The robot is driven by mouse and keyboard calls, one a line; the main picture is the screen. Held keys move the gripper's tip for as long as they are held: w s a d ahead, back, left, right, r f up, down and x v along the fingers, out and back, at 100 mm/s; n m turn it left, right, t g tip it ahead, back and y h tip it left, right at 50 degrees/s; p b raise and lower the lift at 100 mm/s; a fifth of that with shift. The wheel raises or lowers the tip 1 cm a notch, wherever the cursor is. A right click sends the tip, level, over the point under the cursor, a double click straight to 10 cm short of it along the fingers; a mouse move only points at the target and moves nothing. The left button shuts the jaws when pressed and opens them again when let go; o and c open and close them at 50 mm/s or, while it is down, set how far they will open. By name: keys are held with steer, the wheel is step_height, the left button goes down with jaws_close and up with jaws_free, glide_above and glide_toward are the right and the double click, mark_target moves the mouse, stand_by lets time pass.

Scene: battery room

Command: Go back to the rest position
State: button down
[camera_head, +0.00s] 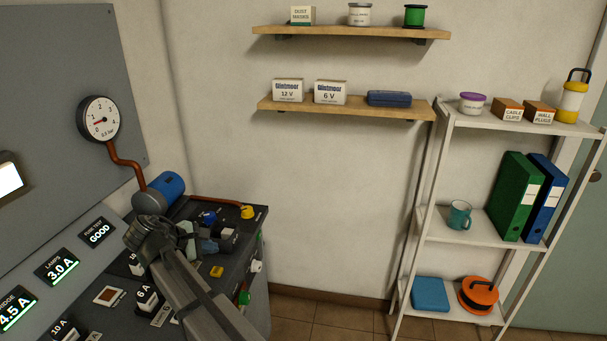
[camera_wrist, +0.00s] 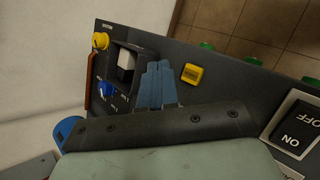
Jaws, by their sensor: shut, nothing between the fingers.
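My gripper (camera_head: 208,246) is over the dark bench panel (camera_head: 262,212) at the lower left of the head view. Its blue fingers also show in the wrist view (camera_wrist: 156,72), shut together and empty. They point at the panel between a black block with a white top (camera_wrist: 126,62) and a yellow button (camera_wrist: 192,74). I cannot tell whether the fingertips touch the panel. No marker of a rest position shows.
A blue cylinder (camera_head: 166,188) on the wall side and a yellow knob (camera_head: 247,211) are close to my gripper. A shelf rack (camera_head: 452,225) stands right; floor between is clear.

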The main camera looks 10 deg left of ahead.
steer(key=w+d+f+m+g, duration=0.2)
steer(key=w+d+f+m, duration=0.2)
steer(key=d+f, duration=0.7)
steer(key=w+d+f+m+g, duration=0.4)
steer(key=d+f, duration=0.3)
steer(key=d, duration=0.8)
steer(key=s+d+f+m+g+y, duration=0.1)
steer(key=s+d+f+m, duration=0.3)
steer(key=d, duration=0.6)
steer(key=s+d+f+m+g+y, duration=0.1)
steer(key=s+d+f+m+y, duration=0.1)
steer(key=d+f+m, duration=0.55)
steer(key=s+d+f+m+y, duration=0.1)
steer(key=s+d+f+m, duration=0.25)
steer(key=d, duration=0.75)
steer(key=s+f+g, duration=0.3)
steer(key=s+f, duration=0.7)
steer(key=s, duration=0.5)
steer(key=s+f+g, duration=0.4)
steer(key=s+f, duration=0.6)
steer(key=s, duration=0.4)
steer(key=shift+s+f+n, duration=0.2)
steer(key=shift+s+n, duration=0.15)
steer(key=shift+n, duration=0.05)
